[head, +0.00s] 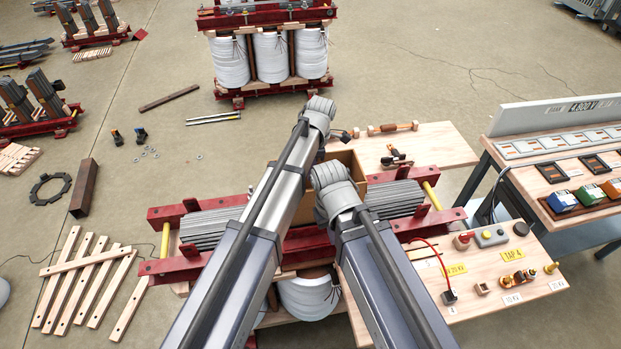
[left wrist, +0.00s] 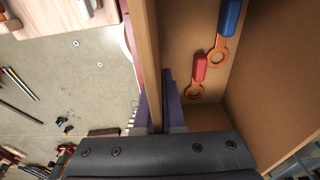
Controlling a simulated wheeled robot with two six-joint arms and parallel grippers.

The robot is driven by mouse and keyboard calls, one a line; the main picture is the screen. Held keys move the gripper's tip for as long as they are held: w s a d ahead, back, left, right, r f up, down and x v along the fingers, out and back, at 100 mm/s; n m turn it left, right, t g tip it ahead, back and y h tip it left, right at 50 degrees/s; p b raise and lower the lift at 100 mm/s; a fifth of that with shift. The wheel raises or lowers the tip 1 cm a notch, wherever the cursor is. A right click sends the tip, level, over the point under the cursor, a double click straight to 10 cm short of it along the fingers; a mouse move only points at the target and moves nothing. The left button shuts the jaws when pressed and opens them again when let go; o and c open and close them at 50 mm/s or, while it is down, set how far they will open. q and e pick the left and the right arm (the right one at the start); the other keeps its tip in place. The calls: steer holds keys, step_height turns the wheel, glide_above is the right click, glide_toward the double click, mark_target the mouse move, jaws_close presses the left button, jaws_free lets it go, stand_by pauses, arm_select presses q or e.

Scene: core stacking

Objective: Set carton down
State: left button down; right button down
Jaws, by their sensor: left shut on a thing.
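The carton (head: 348,160) is an open brown box, seen in the head view between and behind my two wrists, above the red-framed core. In the left wrist view its inside (left wrist: 265,75) fills the right side, with a red-handled tool (left wrist: 199,68) and a blue-handled tool (left wrist: 229,18) with orange rings in it. My left gripper (left wrist: 157,112) is shut on the carton's wall, which runs up between its fingers. Whether the carton touches anything below is hidden. My right wrist is in front of the carton in the head view; its jaws are hidden behind it.
The core with grey laminations (head: 213,228) and red beams lies under my arms. A wooden bench top (head: 440,148) extends behind it, holding a wooden-handled tool (head: 390,128). A right-hand table (head: 490,285) carries terminals and labels. A white-coiled transformer (head: 270,57) stands at the back.

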arm_select(q)
steer(key=shift+f, duration=0.6)
steer(key=shift+r, duration=0.15)
arm_select(e)
steer(key=shift+f, duration=0.45)
steer(key=shift+f, duration=0.15)
arm_select(q)
steer(key=c, duration=1.5)
jaws_free()
steer(key=shift+f, duration=0.2)
steer(key=o, duration=0.5)
steer(key=shift+r, duration=0.15)
